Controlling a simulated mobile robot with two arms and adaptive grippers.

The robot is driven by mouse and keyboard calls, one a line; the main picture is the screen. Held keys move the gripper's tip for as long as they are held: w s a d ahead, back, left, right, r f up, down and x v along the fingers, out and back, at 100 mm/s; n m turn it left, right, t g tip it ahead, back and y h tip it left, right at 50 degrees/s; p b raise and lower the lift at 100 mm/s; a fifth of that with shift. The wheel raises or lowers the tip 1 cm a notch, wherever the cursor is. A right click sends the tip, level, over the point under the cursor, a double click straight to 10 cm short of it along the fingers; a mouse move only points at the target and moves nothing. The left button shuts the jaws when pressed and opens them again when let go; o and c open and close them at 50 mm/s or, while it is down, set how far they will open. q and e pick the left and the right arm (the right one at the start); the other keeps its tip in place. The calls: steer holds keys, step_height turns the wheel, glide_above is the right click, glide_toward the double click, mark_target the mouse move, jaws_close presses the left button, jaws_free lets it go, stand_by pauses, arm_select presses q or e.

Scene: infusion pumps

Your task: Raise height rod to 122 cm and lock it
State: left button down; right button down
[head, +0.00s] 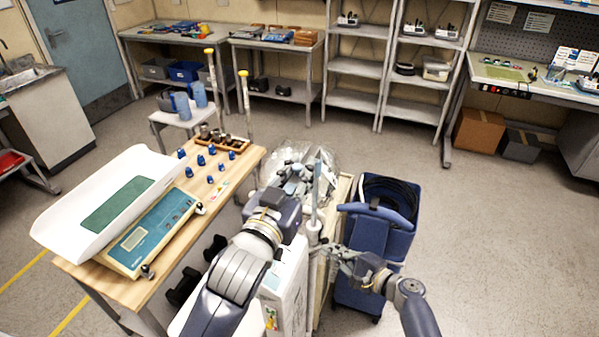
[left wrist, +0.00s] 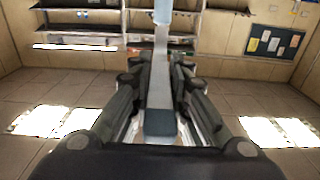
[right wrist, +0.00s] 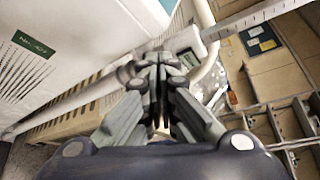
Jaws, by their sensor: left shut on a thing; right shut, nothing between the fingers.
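The height rod (head: 316,190) is a thin pale upright strip on a white column (head: 313,233) at the middle of the head view. My left gripper (head: 300,178) is shut on the rod; its fingers flank the pale strip (left wrist: 160,82) in the left wrist view. In the right wrist view a strip with tick marks (right wrist: 258,17) runs into a white collar (right wrist: 185,40). My right gripper (right wrist: 160,62) is shut and empty just in front of this collar; whether it touches cannot be told. In the head view it is beside the column (head: 338,252). The scale's numbers are unreadable.
A wooden table (head: 245,172) on the left holds a white baby scale (head: 100,200) and several blue-capped pieces. A blue bin (head: 385,235) with black hose stands right of the column. Clear plastic wrap (head: 300,150) lies behind. Floor at right is free.

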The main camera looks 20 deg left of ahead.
steer(key=shift+a, duration=0.4)
steer(key=shift+w+f, duration=0.1)
steer(key=shift+w, duration=0.1)
stand_by(0.3)
steer(key=shift+w+r, duration=0.15)
steer(key=shift+r, duration=0.15)
stand_by(0.6)
steer(key=shift+s+r, duration=0.1)
steer(key=shift+s, duration=0.25)
steer(key=d, duration=0.6)
steer(key=shift+s, duration=0.15)
